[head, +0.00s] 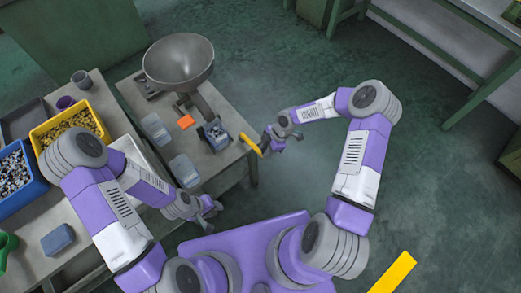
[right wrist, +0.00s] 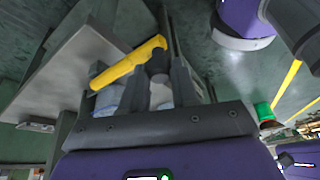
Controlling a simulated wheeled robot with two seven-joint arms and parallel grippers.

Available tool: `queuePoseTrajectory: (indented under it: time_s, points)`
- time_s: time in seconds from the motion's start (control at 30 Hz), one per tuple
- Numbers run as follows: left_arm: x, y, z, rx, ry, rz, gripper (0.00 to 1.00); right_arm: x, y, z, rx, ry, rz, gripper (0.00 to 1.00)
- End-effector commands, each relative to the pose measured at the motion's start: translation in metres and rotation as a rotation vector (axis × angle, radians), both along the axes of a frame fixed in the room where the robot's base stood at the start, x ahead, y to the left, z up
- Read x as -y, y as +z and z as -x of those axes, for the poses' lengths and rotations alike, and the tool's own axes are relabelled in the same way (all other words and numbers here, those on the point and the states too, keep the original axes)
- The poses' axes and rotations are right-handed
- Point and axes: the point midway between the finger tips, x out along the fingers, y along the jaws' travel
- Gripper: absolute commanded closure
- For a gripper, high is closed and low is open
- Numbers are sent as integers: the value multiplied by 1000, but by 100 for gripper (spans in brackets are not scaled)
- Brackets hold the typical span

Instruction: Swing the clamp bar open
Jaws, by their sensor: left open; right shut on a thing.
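The yellow clamp bar (head: 250,145) sticks out past the right edge of the small grey table, beside the small machine block (head: 213,134). My right gripper (head: 268,142) is at the bar, its fingers shut on it. In the right wrist view, the yellow bar (right wrist: 128,64) runs slantwise, and its right end lies at the dark fingers of my right gripper (right wrist: 163,75). The exact contact is partly hidden. My left gripper (head: 214,207) is open and empty near the table's front, away from the bar.
A large grey bowl (head: 179,60) stands at the back of the small table. A yellow bin (head: 72,128) and a blue bin (head: 18,176) stand left. The floor right of the table is clear.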

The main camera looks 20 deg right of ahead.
Motion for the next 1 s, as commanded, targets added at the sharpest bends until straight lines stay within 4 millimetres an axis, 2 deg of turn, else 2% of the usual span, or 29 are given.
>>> queuePoseTrajectory:
  time_s: [0.57,0.6,0.73,1.0]
  points:
    - [0,3,0,0,0,0,57,7,0,-3,6,25,2,100]
    - [0,3,0,0,0,0,57,8,0,-3,6,25,2,66]
    - [0,3,0,0,0,0,57,7,0,-2,4,24,2,46]
    - [0,3,0,0,0,0,57,7,0,-2,1,24,1,45]
